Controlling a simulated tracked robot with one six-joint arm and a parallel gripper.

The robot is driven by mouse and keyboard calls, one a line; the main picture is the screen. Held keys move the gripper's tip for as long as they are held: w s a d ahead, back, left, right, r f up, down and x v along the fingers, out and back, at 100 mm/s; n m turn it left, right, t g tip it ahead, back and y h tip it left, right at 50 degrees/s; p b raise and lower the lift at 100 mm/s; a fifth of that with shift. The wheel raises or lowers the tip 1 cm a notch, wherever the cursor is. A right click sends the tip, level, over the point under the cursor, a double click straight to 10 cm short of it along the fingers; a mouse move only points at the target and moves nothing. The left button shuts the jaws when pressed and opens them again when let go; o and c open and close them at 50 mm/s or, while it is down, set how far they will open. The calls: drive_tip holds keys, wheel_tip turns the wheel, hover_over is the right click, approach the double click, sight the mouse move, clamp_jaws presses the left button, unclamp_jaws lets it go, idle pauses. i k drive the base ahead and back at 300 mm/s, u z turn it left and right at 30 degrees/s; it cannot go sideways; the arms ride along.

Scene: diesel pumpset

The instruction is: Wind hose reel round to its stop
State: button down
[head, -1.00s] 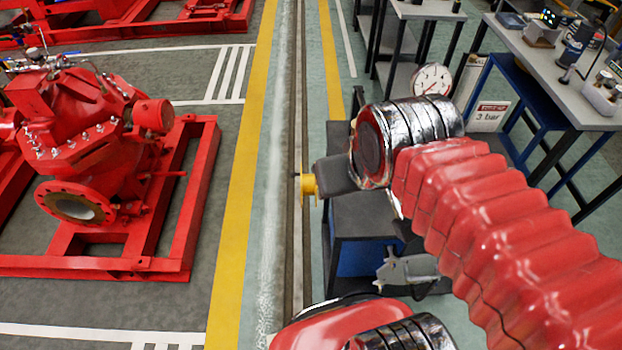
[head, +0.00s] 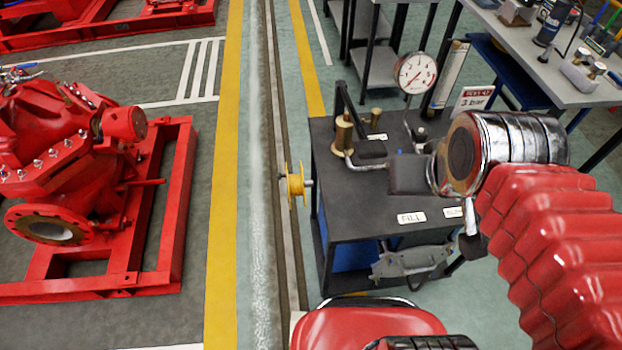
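A small yellow spool-like wheel (head: 295,183), which looks like the hose reel, sits on a short shaft at the left side of the dark bench unit. No hose can be made out on it, and its stop cannot be picked out. My arm reaches in from the right, and its chrome joint stands over the right part of the unit. Nothing is seen held.
The bench unit (head: 350,215) carries a brass pump (head: 343,132), a pressure gauge (head: 416,73) and labels. A "3 bar" sign (head: 472,99) stands behind. A workbench (head: 520,62) is at upper right. A red pump (head: 75,180) stands left, beyond clear floor with a yellow stripe.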

sight(295, 185)
drive_tip(key=z, duration=0.3)
drive_tip(key=k, duration=1.6)
drive_tip(key=u, duration=0.55)
drive_tip(key=i, duration=1.55)
drive_tip(key=u, duration=0.05)
